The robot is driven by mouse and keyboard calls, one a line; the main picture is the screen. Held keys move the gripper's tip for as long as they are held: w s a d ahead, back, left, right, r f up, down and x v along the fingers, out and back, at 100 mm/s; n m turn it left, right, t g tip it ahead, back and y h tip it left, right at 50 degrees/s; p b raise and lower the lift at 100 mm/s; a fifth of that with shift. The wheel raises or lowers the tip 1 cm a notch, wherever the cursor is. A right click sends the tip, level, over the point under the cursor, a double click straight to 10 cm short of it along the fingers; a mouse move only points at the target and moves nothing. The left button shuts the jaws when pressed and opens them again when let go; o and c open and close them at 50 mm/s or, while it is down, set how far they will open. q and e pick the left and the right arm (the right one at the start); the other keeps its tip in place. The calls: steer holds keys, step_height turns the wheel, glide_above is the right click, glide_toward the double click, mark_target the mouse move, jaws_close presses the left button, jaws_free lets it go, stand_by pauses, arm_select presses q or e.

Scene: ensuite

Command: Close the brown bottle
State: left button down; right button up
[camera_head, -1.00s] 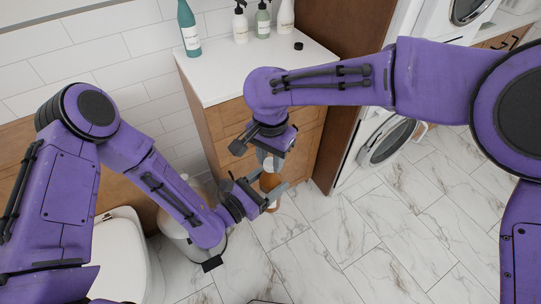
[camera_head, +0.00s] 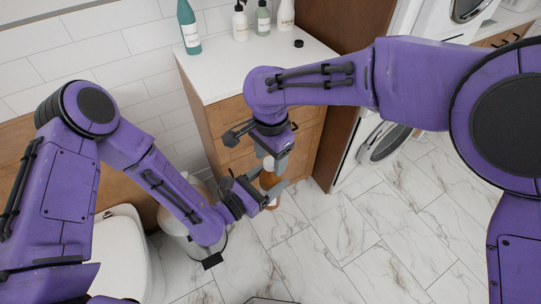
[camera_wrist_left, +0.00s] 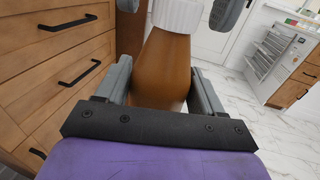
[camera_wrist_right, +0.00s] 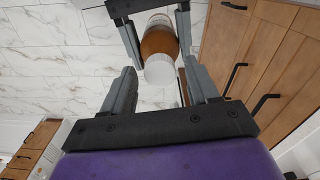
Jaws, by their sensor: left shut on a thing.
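The brown bottle (camera_head: 269,181) stands upright in the jaws of my left gripper (camera_head: 260,194), held in front of the wooden cabinet. In the left wrist view its brown body (camera_wrist_left: 163,65) lies between the two fingers, with a ribbed white cap (camera_wrist_left: 178,14) at its top. My right gripper (camera_head: 258,148) is above the bottle. In the right wrist view its fingers (camera_wrist_right: 162,78) are apart, one on each side of the white cap (camera_wrist_right: 159,70), with gaps visible. Whether the cap is fully seated cannot be told.
The cabinet's white counter (camera_head: 240,75) carries a teal bottle (camera_head: 188,28), several other bottles and a small dark round lid (camera_head: 299,43). A toilet (camera_head: 120,250) and a bin (camera_head: 190,225) are at lower left. Marble floor (camera_head: 370,240) is free at right.

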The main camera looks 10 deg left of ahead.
steer(key=shift+r, duration=2.3)
